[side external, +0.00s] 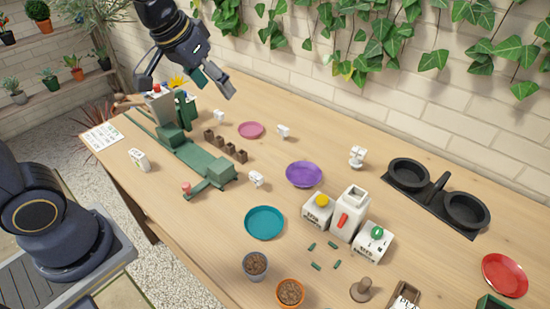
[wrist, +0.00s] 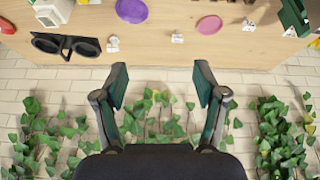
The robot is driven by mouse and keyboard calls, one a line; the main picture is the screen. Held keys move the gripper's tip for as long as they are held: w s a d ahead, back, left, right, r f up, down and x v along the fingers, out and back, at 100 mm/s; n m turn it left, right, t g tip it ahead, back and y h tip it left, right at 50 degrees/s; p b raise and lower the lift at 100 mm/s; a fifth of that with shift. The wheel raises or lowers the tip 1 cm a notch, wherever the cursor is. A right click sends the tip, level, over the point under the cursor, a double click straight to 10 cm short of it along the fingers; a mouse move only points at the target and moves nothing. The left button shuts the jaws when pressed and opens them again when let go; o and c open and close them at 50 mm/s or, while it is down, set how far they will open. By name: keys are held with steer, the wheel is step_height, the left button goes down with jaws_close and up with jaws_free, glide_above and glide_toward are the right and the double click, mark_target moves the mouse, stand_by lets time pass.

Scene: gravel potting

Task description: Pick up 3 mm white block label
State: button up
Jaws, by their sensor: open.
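Several small white blocks stand on the wooden table, and their markings are too small to read, so I cannot tell which is the 3 mm label. In the side view one is left of the pink saucer (side external: 219,116), one right of it (side external: 283,131), one near the green stand (side external: 256,178) and one near the wall (side external: 357,157). A larger white block (side external: 138,159) is at the left. The wrist view shows three blocks (wrist: 113,43) (wrist: 178,38) (wrist: 248,25) near the table edge. My gripper (wrist: 161,76) is open and empty, raised above the table's back left.
Green equipment (side external: 190,155) with brown cubes fills the left. Purple (side external: 304,174) and teal (side external: 264,223) saucers, white containers (side external: 349,212), a black double-cup holder (side external: 438,196) and pots (side external: 290,292) stand further right. The brick wall (side external: 450,80) with ivy borders the back edge.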

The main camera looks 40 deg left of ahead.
steer(key=w+d+f+g, duration=0.1)
steer(key=w+f+g, duration=0.1)
steer(key=w+f, duration=0.4)
steer(key=g, duration=0.2)
glide_toward(256, 175)
steer(key=shift+m, duration=0.3)
step_height(256, 175, down, 4)
steer(key=shift+s+d+f, duration=0.1)
steer(key=shift+d+f, duration=0.05)
steer(key=shift+f, duration=0.05)
steer(key=shift+w+f, duration=0.25)
steer(key=shift+f, duration=0.7)
steer(key=shift+w+f, duration=0.2)
steer(key=shift+f, duration=0.8)
steer(key=shift+w+f, duration=0.25)
steer(key=shift+f, duration=0.7)
steer(key=c, duration=1)
